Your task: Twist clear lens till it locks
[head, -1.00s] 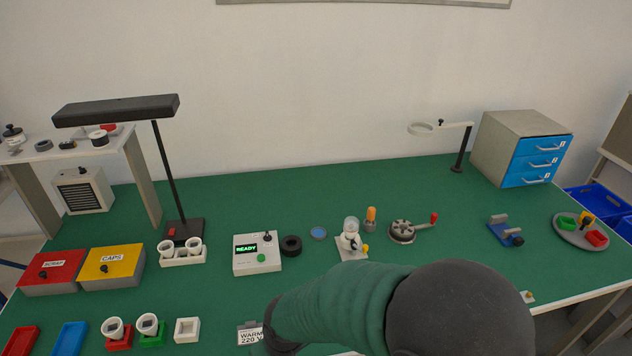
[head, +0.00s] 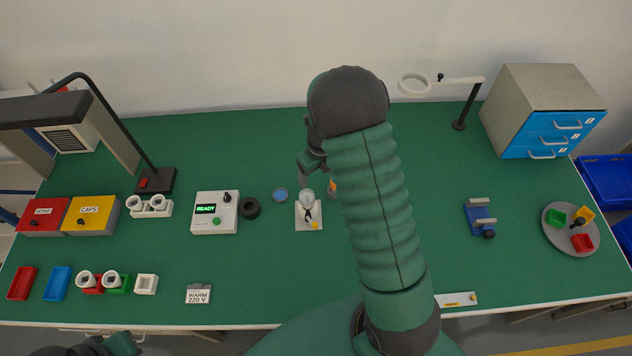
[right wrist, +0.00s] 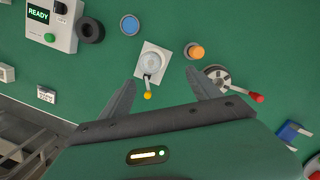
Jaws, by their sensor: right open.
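My right gripper (head: 308,172) hangs above and just behind the lens in the head view, partly hidden by my arm. In the right wrist view its two fingers (right wrist: 162,76) are spread wide, with the base plate beyond the gap between them. The gripper is empty and apart from the lens.
The READY box (head: 214,212), a black ring (head: 250,208) and a blue disc (head: 280,195) stand left of the lens. An orange-topped piece (right wrist: 195,51) and a round crank device (right wrist: 217,78) stand right of it.

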